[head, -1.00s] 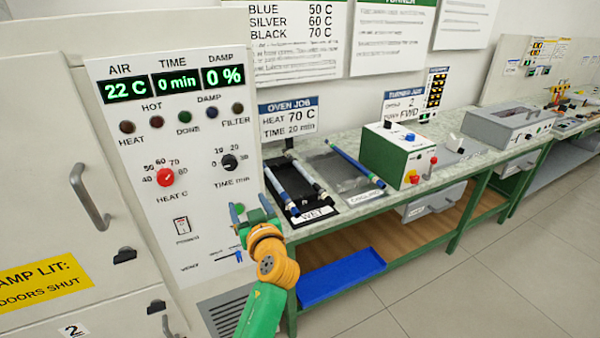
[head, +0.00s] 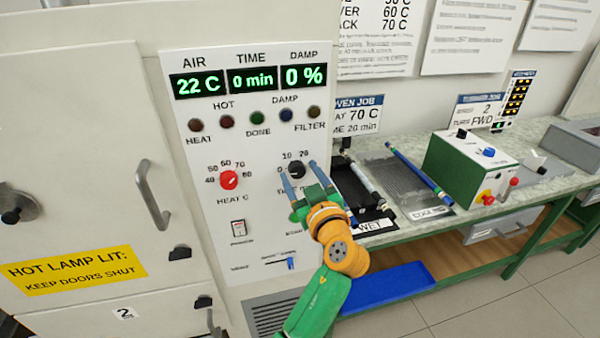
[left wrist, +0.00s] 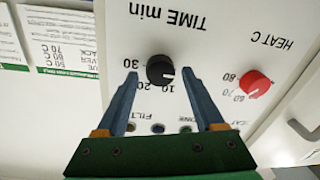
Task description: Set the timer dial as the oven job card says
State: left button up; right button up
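The time display (head: 253,81) reads 0 min. The oven job card (head: 358,115) reads 70 C and 20 min; its left edge is hidden. My left gripper (head: 303,177) is open, its fingertips on either side of the dial with gaps showing (left wrist: 160,73). Contact is not visible. My right gripper is out of view.
The red heat knob (head: 229,180) is left of the dial, with a power switch (head: 238,228) and a slider (head: 291,263) below. A bench (head: 465,205) with trays of rods and a white-green box (head: 470,170) stands at the right.

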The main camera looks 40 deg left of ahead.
pick_arm(q)
grip_shut()
